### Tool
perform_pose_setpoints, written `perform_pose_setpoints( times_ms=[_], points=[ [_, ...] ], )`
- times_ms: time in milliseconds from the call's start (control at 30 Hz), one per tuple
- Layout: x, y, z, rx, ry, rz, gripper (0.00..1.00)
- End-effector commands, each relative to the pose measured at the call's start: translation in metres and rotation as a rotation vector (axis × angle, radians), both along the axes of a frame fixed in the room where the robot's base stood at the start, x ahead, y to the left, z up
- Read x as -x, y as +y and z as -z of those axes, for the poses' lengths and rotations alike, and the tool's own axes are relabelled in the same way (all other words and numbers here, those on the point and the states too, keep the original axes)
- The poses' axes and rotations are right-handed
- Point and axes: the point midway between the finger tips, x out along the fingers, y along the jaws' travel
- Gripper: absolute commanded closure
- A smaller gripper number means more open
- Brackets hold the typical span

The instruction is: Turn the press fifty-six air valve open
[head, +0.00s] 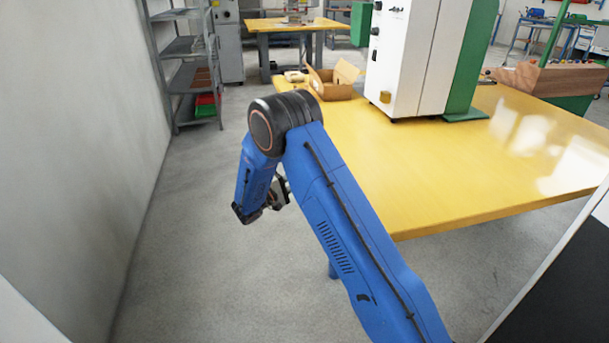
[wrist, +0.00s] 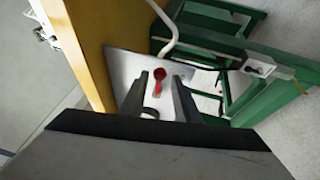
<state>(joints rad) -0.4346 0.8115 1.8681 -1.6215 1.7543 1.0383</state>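The valve shows in the wrist view as a red handle (wrist: 157,82) with a round upper end. It is in front of a pale plate (wrist: 125,65) beside the yellow table edge. My gripper (wrist: 159,92) is open, its two dark fingers on either side of the handle in the picture. I cannot tell whether either finger touches it. A dark curved piece shows between the fingers below the handle. In the head view my blue arm bends down left of the yellow table (head: 440,190); the valve is not visible there and my fingers are mostly hidden.
In the wrist view, a green frame (wrist: 222,42) and a white hose (wrist: 168,22) lie close to the plate. In the head view, a white-and-green machine (head: 405,60) and an open cardboard box (head: 335,82) stand on the table. Bare floor lies between table and left wall.

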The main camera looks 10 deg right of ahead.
Motion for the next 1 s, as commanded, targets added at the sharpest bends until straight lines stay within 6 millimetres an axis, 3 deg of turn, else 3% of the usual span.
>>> perform_pose_setpoints(
  times_ms=[267, 800, 1000],
  points=[
    [0.009, 0.022, 0.004, 0.001, -0.001, -0.003, 0.71],
    [0.049, 0.119, 0.024, 0.000, 0.000, -0.003, 0.71],
    [0.060, 0.145, 0.030, 0.000, 0.000, -0.002, 0.71]
  ],
)
